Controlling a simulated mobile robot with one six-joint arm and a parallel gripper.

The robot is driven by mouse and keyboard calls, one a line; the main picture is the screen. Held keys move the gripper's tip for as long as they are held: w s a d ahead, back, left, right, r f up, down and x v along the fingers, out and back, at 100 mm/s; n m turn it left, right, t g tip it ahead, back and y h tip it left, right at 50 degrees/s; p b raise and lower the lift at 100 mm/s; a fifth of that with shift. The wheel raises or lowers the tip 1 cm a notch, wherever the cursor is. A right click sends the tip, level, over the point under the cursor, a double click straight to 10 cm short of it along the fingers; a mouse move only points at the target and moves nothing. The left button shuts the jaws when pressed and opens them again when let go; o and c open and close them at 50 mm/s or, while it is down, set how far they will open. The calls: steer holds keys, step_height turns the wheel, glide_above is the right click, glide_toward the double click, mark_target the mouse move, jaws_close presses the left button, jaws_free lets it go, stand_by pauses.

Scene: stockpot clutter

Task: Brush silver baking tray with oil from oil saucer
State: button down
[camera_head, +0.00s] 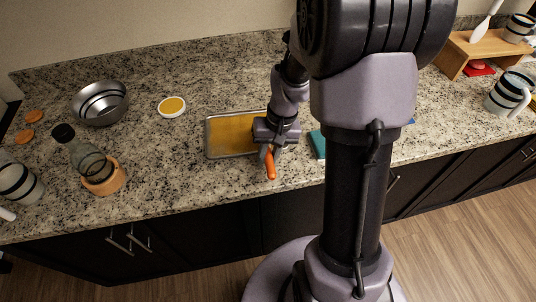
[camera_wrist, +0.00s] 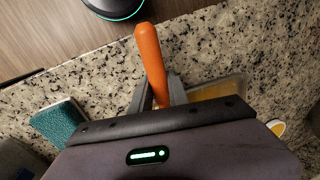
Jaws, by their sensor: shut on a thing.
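The silver baking tray (camera_head: 208,140) lies flat on the counter, its inside golden-yellow; part of it shows in the wrist view (camera_wrist: 222,88). The oil saucer (camera_head: 172,106), white-rimmed with yellow-orange content, stands left of and behind the tray; its edge shows in the wrist view (camera_wrist: 277,128). My gripper (camera_head: 267,152) is over the tray's right front part. It is shut on an orange-handled tool (camera_head: 270,167), probably the brush, whose handle points toward the counter's front edge. In the wrist view the handle (camera_wrist: 151,58) sticks out beyond my gripper (camera_wrist: 157,97). Its bristle end is hidden.
A teal sponge (camera_head: 317,144) lies just right of the tray. A wooden stand (camera_head: 455,58) and striped mug (camera_head: 508,93) are at the right. Counter before the saucer is clear.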

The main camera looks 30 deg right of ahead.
steer(key=shift+f+b, duration=0.55)
steer(key=shift+b, duration=0.15)
stand_by(2.2)
steer(key=shift+r, duration=0.1)
stand_by(0.6)
steer(key=d, duration=0.1)
steer(key=s+d, duration=0.1)
steer(key=d, duration=0.2)
steer(key=shift+s+d, duration=0.1)
steer(key=shift+s, duration=0.25)
stand_by(2.4)
steer(key=shift+w+a+b, duration=0.1)
steer(key=shift+w+a, duration=0.2)
steer(key=shift+a, duration=0.4)
steer(key=shift+w+a+b, duration=0.15)
steer(key=shift+w+a, duration=0.1)
steer(key=shift+a, duration=0.5)
steer(key=shift+w+a+b, duration=0.1)
steer(key=shift+w+a, duration=0.2)
steer(key=shift+a, duration=0.4)
